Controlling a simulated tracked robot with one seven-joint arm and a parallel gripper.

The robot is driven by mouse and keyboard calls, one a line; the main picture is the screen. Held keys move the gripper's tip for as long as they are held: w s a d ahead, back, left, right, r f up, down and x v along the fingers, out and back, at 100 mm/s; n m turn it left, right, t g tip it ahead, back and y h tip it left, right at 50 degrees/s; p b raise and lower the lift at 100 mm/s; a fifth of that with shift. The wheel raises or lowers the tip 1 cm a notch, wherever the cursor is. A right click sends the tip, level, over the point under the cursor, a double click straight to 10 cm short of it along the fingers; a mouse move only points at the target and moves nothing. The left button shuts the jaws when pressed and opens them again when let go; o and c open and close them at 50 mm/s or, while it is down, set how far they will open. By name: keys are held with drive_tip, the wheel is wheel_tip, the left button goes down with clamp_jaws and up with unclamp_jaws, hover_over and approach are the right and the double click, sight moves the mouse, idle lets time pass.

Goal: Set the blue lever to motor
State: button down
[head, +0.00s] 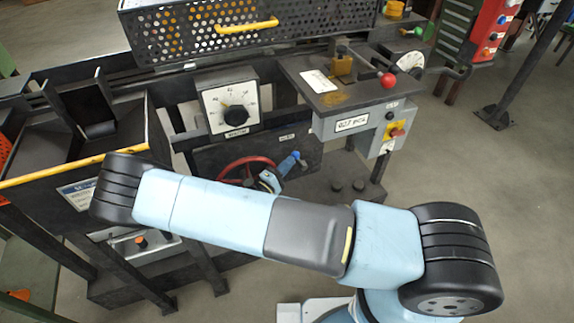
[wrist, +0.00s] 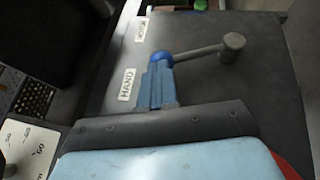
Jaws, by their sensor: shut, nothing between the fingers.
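The blue lever (wrist: 187,54) shows in the wrist view, with a blue grip at its left end and a grey rod running right to a round grey pivot (wrist: 233,42). It points left, between the HAND label (wrist: 126,85) and the MOTOR label (wrist: 141,30). My gripper (wrist: 157,68) is shut and empty, its blue fingers at the grip's end on the HAND side. I cannot tell whether they touch it. In the head view the blue lever (head: 289,162) is low on the machine, beside my gripper; my arm hides part of that area.
A red handwheel (head: 246,165) is close to my gripper, partly behind my arm. A white dial (head: 231,105) sits above it. Open floor lies to the right.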

drive_tip(key=shift+d, duration=0.1)
drive_tip(key=v, duration=1.4)
drive_tip(key=shift+f, duration=0.3)
